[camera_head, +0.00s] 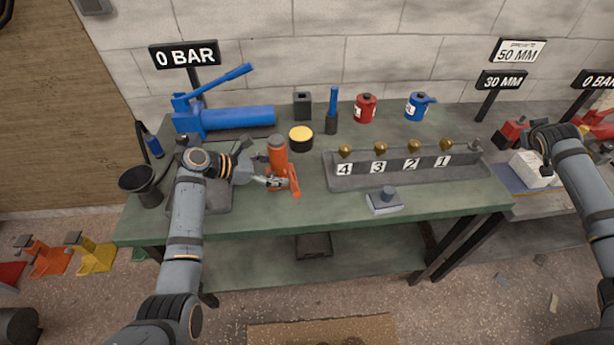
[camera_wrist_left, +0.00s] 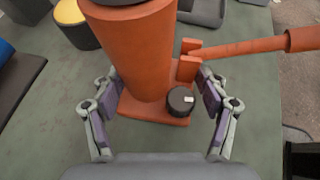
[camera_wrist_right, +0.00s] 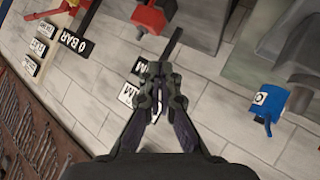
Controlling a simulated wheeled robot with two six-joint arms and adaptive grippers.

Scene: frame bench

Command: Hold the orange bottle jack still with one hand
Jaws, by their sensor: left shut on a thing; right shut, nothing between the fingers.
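The orange bottle jack (camera_head: 278,155) stands upright on the green bench, with its handle socket low at its front right. My left gripper (camera_head: 268,181) reaches it from the left. In the left wrist view, its fingers are shut on the lower body of the jack (camera_wrist_left: 137,50), one on each side, with the base plate below and the lever running right. A round black knob (camera_wrist_left: 181,101) sits low on the jack between the fingers. My right gripper (camera_wrist_right: 157,80) is shut and empty, away from the jack, at the far right of the head view.
A blue hydraulic pump (camera_head: 235,118) lies behind at the left, and a yellow-topped round tin (camera_head: 301,137) is near the jack. A black funnel (camera_head: 138,180) stands left of my arm. A grey numbered rack (camera_head: 408,178) with brass fittings and a small grey block (camera_head: 384,203) are to the right.

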